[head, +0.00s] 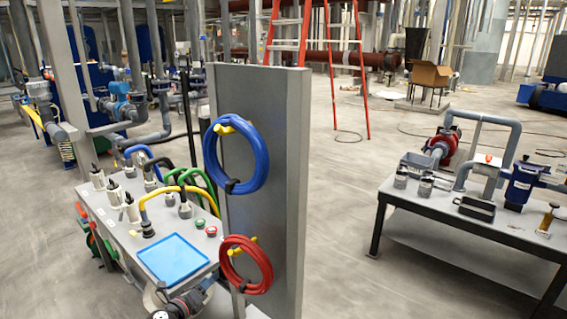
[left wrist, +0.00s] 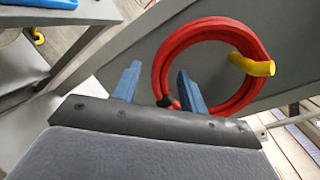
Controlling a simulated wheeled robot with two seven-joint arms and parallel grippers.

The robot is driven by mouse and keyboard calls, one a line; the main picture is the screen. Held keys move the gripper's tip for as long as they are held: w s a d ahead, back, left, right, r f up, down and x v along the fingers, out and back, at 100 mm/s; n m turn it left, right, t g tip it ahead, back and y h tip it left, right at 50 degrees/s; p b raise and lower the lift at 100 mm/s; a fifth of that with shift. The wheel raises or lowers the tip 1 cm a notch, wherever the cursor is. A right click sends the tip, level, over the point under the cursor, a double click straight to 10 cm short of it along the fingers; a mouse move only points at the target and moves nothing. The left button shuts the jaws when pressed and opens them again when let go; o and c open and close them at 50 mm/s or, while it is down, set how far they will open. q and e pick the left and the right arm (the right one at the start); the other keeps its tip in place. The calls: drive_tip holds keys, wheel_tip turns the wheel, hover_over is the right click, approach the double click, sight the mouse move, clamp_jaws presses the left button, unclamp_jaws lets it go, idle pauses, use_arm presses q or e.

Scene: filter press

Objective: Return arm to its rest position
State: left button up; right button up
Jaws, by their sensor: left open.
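My left gripper (left wrist: 160,70) is open, with its two blue fingers apart and nothing held between them. In the left wrist view the red hose coil (left wrist: 170,52) is in front of the fingers, around a yellow hook (left wrist: 252,66). I cannot tell whether a finger touches the coil. In the head view part of my left arm (head: 183,303) shows at the bottom edge, below the blue tray; its fingers are not clear there. The red coil (head: 233,270) hangs on the grey panel (head: 290,200). My right gripper is not in view.
A blue hose coil (head: 211,160) hangs higher on the panel. A bench with a blue tray (head: 172,260), several hose fittings and buttons stands left of the panel. A second table (head: 430,205) with pipes and bottles is at right. Clear floor (head: 345,220) lies between.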

use_arm(q)
drive_tip(key=w+a+n+y, duration=0.4)
drive_tip(key=a+n+y, duration=0.45)
drive_tip(key=n, duration=0.55)
drive_tip(key=s+f+n+g+y, duration=0.1)
drive_tip(key=s+f+n+g, duration=0.4)
drive_tip(key=f+n, duration=0.55)
drive_tip(key=s+d+f+n+g+h, duration=0.1)
drive_tip(key=s+d+f+g, duration=0.1)
drive_tip(key=s+d+f, duration=0.35)
drive_tip(key=s+d+f+n+g+h, duration=0.1)
drive_tip(key=s+d+f+g, duration=0.1)
drive_tip(key=s+f, duration=0.6)
drive_tip(key=s+d+f+n+g, duration=0.2)
drive_tip(key=s+d+f, duration=0.1)
drive_tip(key=s+f, duration=0.35)
drive_tip(key=s+d+f+g, duration=0.1)
drive_tip(key=s+d+f, duration=0.1)
drive_tip(key=s, duration=0.6)
drive_tip(key=s+d+f+n+g+h, duration=0.1)
drive_tip(key=s+d+f, duration=0.2)
drive_tip(key=s+f, duration=0.2)
drive_tip(key=s+d+f+g, duration=0.1)
drive_tip(key=s+d+f, duration=0.2)
drive_tip(key=s, duration=0.8)
drive_tip(key=shift+s+f+h, duration=0.3)
drive_tip(key=shift+f+h, duration=0.05)
drive_tip(key=shift+f, duration=0.15)
drive_tip(key=shift+w+n, duration=0.1)
drive_tip(key=shift+n, duration=0.15)
